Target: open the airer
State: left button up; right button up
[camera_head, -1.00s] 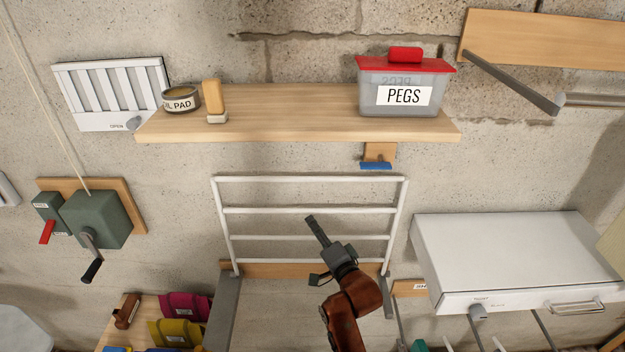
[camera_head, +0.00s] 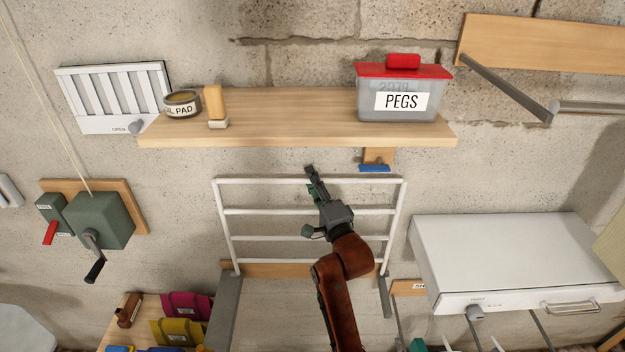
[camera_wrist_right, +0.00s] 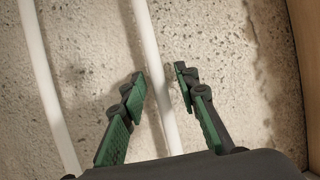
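The airer (camera_head: 225,225) is a white frame with several bars, standing up flat near the wall below the wooden shelf. Its top bar also shows in the right wrist view (camera_wrist_right: 147,50). My right gripper (camera_head: 312,173) is at the top bar, near its middle. In the right wrist view my right gripper (camera_wrist_right: 160,78) is open, with one green-padded finger on each side of the top bar. I cannot tell whether either finger touches it. A blue catch (camera_head: 375,168) on a wooden block sits under the shelf, right of the gripper. My left gripper is not in view.
The wooden shelf (camera_head: 290,140) overhangs just above, holding the pegs box (camera_head: 403,90), a tin (camera_head: 182,104) and a brush (camera_head: 214,105). A winch (camera_head: 100,220) is on the left wall, a white cabinet (camera_head: 510,260) at right.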

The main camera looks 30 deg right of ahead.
jog(key=shift+c, duration=0.4)
grip_shut()
dwell(0.4)
